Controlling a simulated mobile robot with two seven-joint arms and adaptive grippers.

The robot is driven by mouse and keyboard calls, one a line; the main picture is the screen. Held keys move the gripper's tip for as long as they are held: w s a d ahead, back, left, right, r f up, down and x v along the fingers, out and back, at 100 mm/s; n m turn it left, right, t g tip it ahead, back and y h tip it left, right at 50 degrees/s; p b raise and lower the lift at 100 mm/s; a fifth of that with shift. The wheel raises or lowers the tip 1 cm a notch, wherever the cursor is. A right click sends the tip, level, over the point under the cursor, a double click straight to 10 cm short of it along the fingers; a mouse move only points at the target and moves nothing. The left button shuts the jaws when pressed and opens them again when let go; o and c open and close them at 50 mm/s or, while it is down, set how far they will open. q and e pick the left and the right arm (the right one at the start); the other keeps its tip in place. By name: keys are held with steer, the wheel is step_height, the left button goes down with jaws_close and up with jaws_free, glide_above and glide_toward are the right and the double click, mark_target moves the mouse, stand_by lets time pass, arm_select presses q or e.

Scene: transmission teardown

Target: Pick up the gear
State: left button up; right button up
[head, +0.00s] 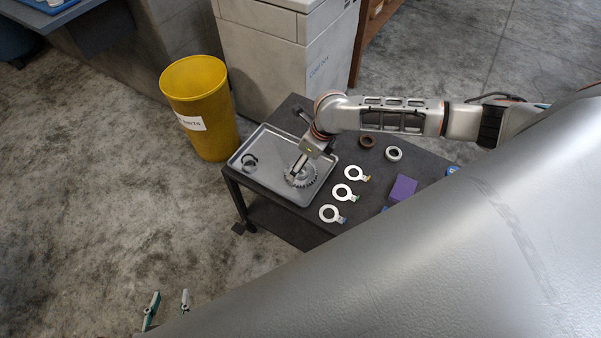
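The gear (312,179) is a grey toothed ring lying at the right part of the metal tray (268,190). My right gripper (297,174) points down at the gear from above, with its fingers at the gear's middle. The wrist partly hides the fingers, so I cannot tell whether they grip the gear. My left gripper (168,304) shows only its two fingertips at the bottom left edge; they are apart, with nothing between them, over the floor and far from the tray.
The tray also holds a dark open ring (250,160). Several pale tabbed rings (344,192), a brown ring (367,141), a light ring (394,154) and a purple block (402,189) lie on the dark table (424,167). A yellow bin (197,92) and white cabinet (262,72) stand behind.

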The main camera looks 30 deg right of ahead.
steer(key=x, duration=0.3)
steer(key=b+x, duration=0.1)
steer(key=shift+s+d+f, duration=0.1)
steer(key=shift+s+f, duration=0.15)
steer(key=shift+f, duration=0.15)
steer(key=shift+w+f, duration=0.15)
steer(key=shift+f, duration=0.1)
jaws_close()
